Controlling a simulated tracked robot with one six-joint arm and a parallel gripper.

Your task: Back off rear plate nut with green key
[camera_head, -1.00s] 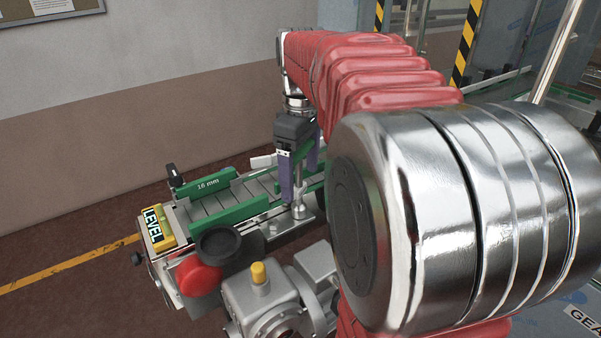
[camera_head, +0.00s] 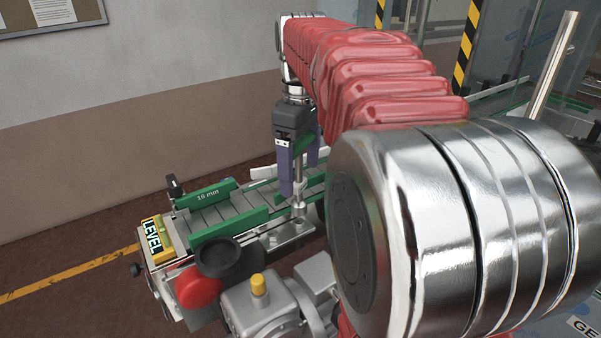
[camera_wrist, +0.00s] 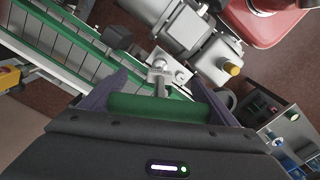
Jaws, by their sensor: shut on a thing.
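My gripper (camera_head: 299,190) is shut on the green bar handle of the key, which shows between the purple fingers in the wrist view (camera_wrist: 158,107). The key's grey shaft (camera_head: 299,172) points down, roughly upright, toward a metal mounting plate (camera_head: 284,241) beside the conveyor. In the wrist view the shaft's far end lies over one nut on the plate, and a second nut (camera_wrist: 180,77) stands apart from it. I cannot tell whether the key's end is seated on the nut or just above it; the shaft partly hides that nut.
The conveyor (camera_head: 222,207) has green side guides. A yellow LEVEL block (camera_head: 155,236) sits at its end.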

